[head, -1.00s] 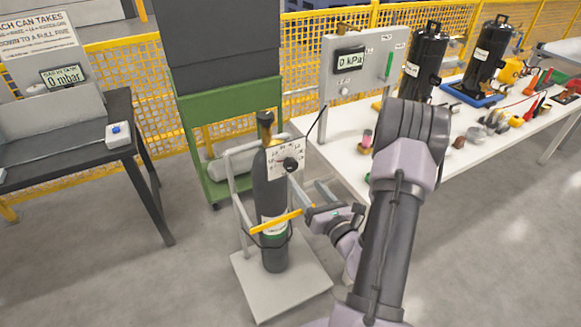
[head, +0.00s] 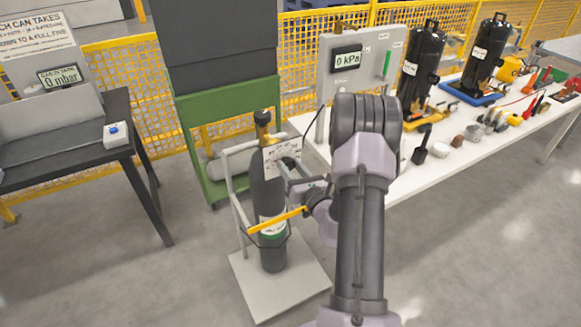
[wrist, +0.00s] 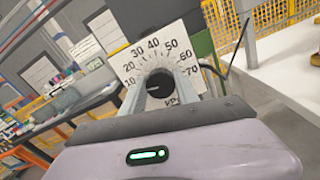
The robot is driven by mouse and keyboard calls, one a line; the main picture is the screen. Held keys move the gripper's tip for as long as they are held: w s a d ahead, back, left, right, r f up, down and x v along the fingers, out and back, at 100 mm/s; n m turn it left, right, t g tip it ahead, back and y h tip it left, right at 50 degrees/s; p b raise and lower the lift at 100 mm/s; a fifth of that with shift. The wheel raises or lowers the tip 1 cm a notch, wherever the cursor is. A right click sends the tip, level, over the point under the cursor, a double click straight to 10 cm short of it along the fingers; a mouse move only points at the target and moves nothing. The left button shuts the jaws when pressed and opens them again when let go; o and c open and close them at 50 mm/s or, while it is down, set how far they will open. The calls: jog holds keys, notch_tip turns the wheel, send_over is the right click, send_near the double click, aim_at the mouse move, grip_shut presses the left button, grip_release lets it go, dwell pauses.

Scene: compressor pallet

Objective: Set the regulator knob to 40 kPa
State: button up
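The regulator's white dial plate (head: 284,152) is on the dark gas cylinder (head: 266,195). In the wrist view the dial plate (wrist: 122,58) has marks from 10 to 70. The dark round knob (wrist: 160,84) sits at its centre; I cannot clearly read its pointer. My gripper (wrist: 160,80) is open, with one finger on each side of the knob; I cannot tell whether they touch it. In the head view my gripper (head: 292,171) is close in front of the plate and hides the knob. The panel display (head: 347,59) reads 0 kPa.
The cylinder stands on a trolley (head: 290,292) with a yellow bar (head: 277,221) across its front. A white bench (head: 455,160) with compressors and tools is to the right. A dark table (head: 75,145) is at the left. The front floor is clear.

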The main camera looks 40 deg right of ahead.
grip_shut()
jog(key=shift+r+m+p, duration=0.1)
jog(key=shift+m+p, duration=0.2)
jog(key=shift+p, duration=0.05)
jog(key=m+p, duration=0.3)
jog(key=m, duration=0.1)
jog(key=m+p, duration=0.3)
jog(key=m, duration=0.1)
jog(key=shift+d+m, duration=0.1)
jog(key=shift+m, duration=0.2)
jog(key=m+p, duration=0.3)
jog(key=m, duration=0.1)
jog(key=shift+f+m+p, duration=0.15)
jog(key=shift+m+p, duration=0.3)
jog(key=shift+m, duration=0.75)
jog(key=shift+f+m+p, duration=0.15)
jog(key=shift+m+p, duration=0.25)
jog(key=shift+m, duration=0.8)
